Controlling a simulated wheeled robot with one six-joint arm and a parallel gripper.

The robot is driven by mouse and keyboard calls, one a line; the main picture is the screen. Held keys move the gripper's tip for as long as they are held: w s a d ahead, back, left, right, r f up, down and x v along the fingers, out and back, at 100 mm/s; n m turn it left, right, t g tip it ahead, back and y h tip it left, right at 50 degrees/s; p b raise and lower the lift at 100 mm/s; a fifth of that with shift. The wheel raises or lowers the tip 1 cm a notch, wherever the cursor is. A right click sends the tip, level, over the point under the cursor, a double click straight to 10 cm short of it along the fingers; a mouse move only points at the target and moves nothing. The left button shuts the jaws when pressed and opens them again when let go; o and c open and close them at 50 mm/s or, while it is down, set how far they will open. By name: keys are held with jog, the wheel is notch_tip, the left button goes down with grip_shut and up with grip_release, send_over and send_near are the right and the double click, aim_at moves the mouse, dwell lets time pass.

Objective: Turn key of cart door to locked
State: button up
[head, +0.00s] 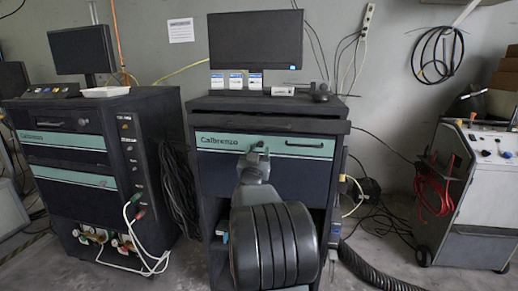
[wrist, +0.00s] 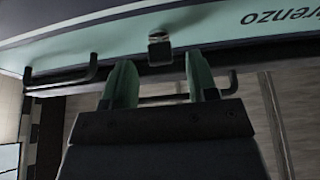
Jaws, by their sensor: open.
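The middle cart (head: 219,170) has a teal front panel with a "Calbrenzo" label, a dark door or drawer front below it and a dark handle (head: 304,145) at right. In the wrist view, the teal panel (wrist: 215,30) appears upside down. A small dark key or lock piece (wrist: 159,47) sticks out from it; its exact turn is hard to tell. My gripper (wrist: 160,85) is open, its two green fingers apart and empty, just short of the key piece and on either side of its line. In the head view my arm covers the panel's middle and hides most of the gripper.
A monitor (head: 256,40) and small boxes stand on the middle cart. Another teal-and-dark cart (head: 65,160) stands at left with cables. A grey wheeled unit (head: 480,190) with red cables is at right. A black hose (head: 370,272) lies on the floor between.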

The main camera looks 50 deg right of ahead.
jog(key=shift+x, duration=1.35)
jog(key=shift+c, duration=0.3)
jog(key=c, duration=0.9)
jog(key=shift+o, duration=0.2)
